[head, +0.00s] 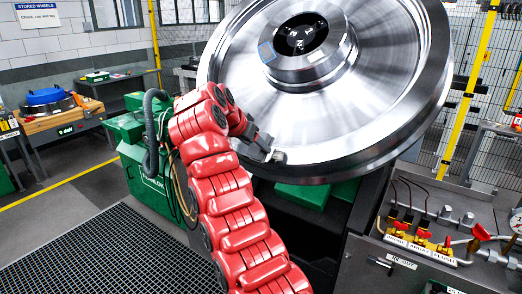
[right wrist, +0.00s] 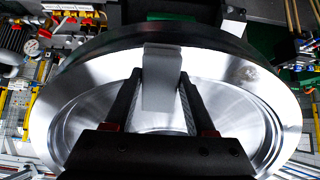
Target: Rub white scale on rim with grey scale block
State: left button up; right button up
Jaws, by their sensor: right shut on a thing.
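The large steel rail wheel (head: 330,85) is tilted in the head view, with its bright rim towards me; its rim and face also fill much of the right wrist view (right wrist: 222,70). My right gripper (head: 268,150) is at the near lower edge of the wheel. In the right wrist view, my right gripper (right wrist: 160,88) is shut on the grey scale block (right wrist: 161,66), a pale block between the two fingers. The block overlaps the rim; I cannot tell whether it touches. A faint dull patch (right wrist: 250,73) shows on the rim, but I cannot make out clear white scale. My left gripper is not in view.
A green machine (head: 140,150) stands left of the wheel. A valve panel (head: 430,235) with red handles and hoses is at the right. A workbench (head: 55,120) is at the far left. Dark floor grating (head: 110,250) lies in the left foreground.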

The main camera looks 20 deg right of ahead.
jog(key=shift+s+a+r, duration=0.1)
jog(key=shift+a+r, duration=0.1)
jog(key=shift+r, duration=0.05)
jog(key=v, duration=0.3)
dwell(0.4)
jog(key=shift+d, duration=0.1)
dwell(0.4)
jog(key=x, duration=0.5)
jog(key=shift+d+f+b, duration=0.1)
jog(key=shift+f+b, duration=0.25)
jog(key=shift+w+d+f, duration=0.25)
jog(key=shift+w+f, duration=0.1)
jog(key=shift+f, duration=0.05)
jog(key=shift+x, duration=0.95)
